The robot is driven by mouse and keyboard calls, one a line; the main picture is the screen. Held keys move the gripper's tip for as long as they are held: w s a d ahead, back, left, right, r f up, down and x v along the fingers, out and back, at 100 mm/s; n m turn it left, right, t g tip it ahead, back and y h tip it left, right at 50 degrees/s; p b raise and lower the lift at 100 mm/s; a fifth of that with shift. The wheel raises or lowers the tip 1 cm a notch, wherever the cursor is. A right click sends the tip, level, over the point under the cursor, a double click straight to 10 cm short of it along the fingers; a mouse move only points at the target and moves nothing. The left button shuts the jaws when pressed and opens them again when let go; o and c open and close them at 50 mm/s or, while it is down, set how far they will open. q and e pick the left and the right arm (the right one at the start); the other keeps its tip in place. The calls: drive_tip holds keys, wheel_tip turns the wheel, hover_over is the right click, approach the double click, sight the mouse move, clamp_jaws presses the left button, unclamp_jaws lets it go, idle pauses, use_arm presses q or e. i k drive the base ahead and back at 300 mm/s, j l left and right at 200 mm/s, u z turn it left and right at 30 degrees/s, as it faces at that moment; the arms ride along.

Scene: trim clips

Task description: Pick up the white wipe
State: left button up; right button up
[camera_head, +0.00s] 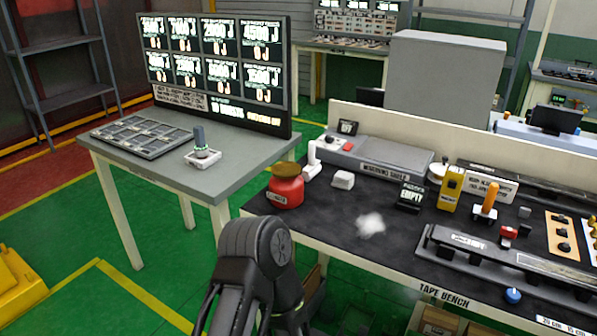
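A small, soft-edged white patch (369,223), which looks like the white wipe, lies on the black top of the tape bench (330,222). It lies in the front left part of the bench, with bare black surface around it. A dark, rounded link of one of my arms rises at the bottom centre, left of the bench's front edge. No gripper fingers show, so neither gripper can be placed relative to the wipe.
A red container (286,192) with a brown top stands at the bench's left corner. A small white block (343,180) and a black "EMPTY" sign (411,197) stand behind the wipe. A long grey fixture (470,248) lies to the right. A grey table (235,180) stands left.

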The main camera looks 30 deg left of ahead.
sight(343, 180)
drive_tip(key=j+z, duration=0.3)
drive_tip(key=k+j+z, duration=0.15)
drive_tip(key=j+z, duration=0.2)
drive_tip(key=k+j+z, duration=0.15)
drive_tip(key=z, duration=0.15)
drive_tip(key=j, duration=0.1)
